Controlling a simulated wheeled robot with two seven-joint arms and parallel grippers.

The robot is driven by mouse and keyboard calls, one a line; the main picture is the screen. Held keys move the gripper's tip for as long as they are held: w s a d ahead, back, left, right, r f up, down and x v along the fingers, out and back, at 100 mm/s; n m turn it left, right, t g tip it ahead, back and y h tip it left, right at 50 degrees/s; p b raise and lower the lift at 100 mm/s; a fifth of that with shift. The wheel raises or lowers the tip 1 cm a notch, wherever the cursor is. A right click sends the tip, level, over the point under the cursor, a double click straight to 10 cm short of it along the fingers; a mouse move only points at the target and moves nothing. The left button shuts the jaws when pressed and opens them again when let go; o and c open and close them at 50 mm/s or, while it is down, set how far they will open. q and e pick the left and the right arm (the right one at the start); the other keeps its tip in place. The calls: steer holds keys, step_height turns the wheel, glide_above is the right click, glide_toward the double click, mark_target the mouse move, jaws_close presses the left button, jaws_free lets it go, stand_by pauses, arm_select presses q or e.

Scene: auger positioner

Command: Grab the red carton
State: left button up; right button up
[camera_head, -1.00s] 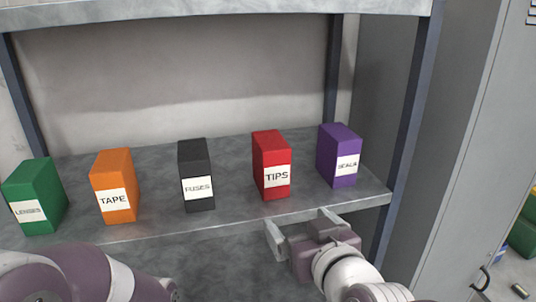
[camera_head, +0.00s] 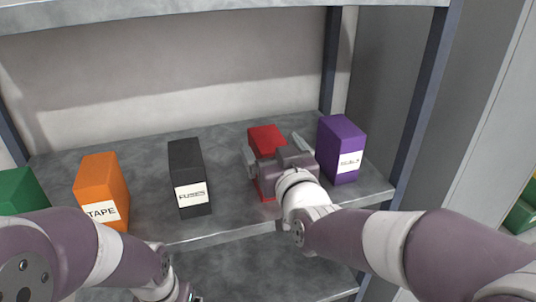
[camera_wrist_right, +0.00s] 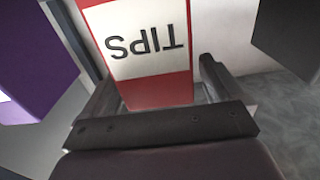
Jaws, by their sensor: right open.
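The red carton (camera_head: 266,138) with a white TIPS label (camera_wrist_right: 146,38) stands upright on the shelf, between the black and purple cartons. My right gripper (camera_head: 274,152) is open at its front, with one finger on each side of it. In the right wrist view the carton stands between the fingers (camera_wrist_right: 155,88), and the jaws are not closed on it. In the head view the gripper hides much of the carton's front and its label.
The purple carton (camera_head: 341,150) stands close to the right finger. The black FUSES carton (camera_head: 188,170), orange TAPE carton (camera_head: 102,185) and green carton (camera_head: 20,190) stand to the left. A blue-grey post (camera_head: 420,110) bounds the shelf (camera_head: 225,215) at right.

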steer(key=shift+x, duration=1.35)
steer(key=shift+s+r, duration=0.1)
steer(key=shift+r, duration=0.05)
steer(key=c, duration=1.6)
